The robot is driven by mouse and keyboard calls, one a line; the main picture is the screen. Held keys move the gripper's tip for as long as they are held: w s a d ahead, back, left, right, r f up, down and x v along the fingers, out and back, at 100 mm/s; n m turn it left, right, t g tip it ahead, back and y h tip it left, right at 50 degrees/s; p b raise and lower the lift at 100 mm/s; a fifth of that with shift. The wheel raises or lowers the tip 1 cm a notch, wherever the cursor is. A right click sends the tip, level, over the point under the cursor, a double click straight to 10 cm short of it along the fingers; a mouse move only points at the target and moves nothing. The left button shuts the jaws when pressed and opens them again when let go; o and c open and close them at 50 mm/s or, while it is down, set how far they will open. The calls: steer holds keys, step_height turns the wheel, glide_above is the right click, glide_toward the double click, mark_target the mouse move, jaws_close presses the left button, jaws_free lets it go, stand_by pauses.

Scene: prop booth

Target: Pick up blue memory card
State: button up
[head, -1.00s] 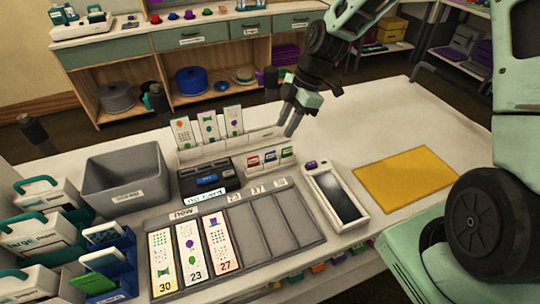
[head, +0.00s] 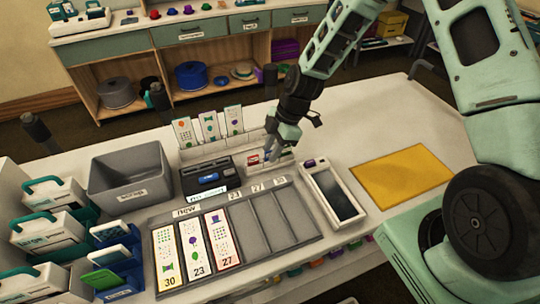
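The memory cards stand in a small white rack on the table in the head view. The red-labelled card (head: 253,159) at its left end shows clearly. The blue memory card, the middle one, is mostly hidden behind my gripper (head: 279,153). The green-labelled card at the right is also largely covered. My gripper points down over the middle and right of the rack, its dark fingers apart. I cannot tell whether they touch the blue card.
A black card device (head: 209,178) with a blue label stands left of the rack. A handheld screen device (head: 334,193) lies to the right, then a yellow mat (head: 402,178). Tall printed cards (head: 209,127) stand behind. A divided tray (head: 290,215) lies in front; a grey bin (head: 130,180) is at left.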

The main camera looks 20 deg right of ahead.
jaws_close()
steer(key=shift+r, duration=0.15)
step_height(320, 180, up, 10)
steer(key=b, duration=0.2)
stand_by(0.3)
